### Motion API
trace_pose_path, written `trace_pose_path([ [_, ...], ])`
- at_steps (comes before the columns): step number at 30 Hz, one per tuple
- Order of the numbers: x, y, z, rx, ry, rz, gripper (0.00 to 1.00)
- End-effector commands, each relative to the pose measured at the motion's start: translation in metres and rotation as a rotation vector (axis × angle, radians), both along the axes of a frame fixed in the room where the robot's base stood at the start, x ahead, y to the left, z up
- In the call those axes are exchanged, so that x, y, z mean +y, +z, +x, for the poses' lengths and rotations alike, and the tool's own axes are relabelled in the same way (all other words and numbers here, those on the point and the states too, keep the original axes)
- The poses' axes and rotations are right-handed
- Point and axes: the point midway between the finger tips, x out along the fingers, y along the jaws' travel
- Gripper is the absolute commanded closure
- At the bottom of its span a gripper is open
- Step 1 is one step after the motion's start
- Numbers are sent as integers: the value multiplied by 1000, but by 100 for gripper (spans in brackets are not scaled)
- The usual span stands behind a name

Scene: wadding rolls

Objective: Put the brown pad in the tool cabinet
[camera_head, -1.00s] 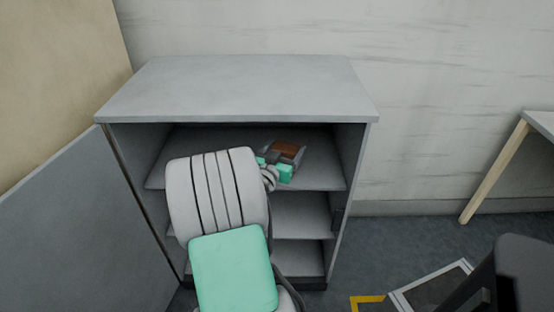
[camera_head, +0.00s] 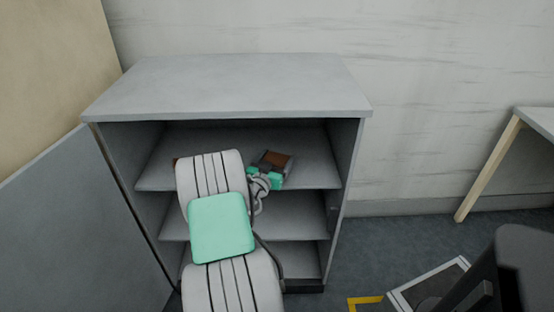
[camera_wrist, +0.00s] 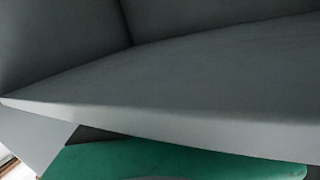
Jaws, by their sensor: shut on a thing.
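The brown pad (camera_head: 277,157) is in the head view, at the upper compartment of the open grey tool cabinet (camera_head: 230,92). My gripper (camera_head: 268,167), grey with green parts, is shut on the pad and holds it over the top inner shelf (camera_head: 310,174). I cannot tell whether the pad touches that shelf. In the wrist view a grey shelf edge (camera_wrist: 180,112) crosses the picture, with green along the bottom. The pad cannot be made out there.
The cabinet door (camera_head: 70,235) stands open at the left. My arm hides part of the shelves. The top shelf's right side looks clear. A table (camera_head: 537,120) stands at the right.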

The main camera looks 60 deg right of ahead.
Motion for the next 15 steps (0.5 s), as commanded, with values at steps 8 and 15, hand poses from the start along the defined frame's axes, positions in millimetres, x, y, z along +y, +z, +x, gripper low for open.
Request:
trace_pose_path([
  [8, 0, 0, 0, 0, 0, 0, 2],
  [15, 0, 0, 0, 0, 0, 0, 1],
])
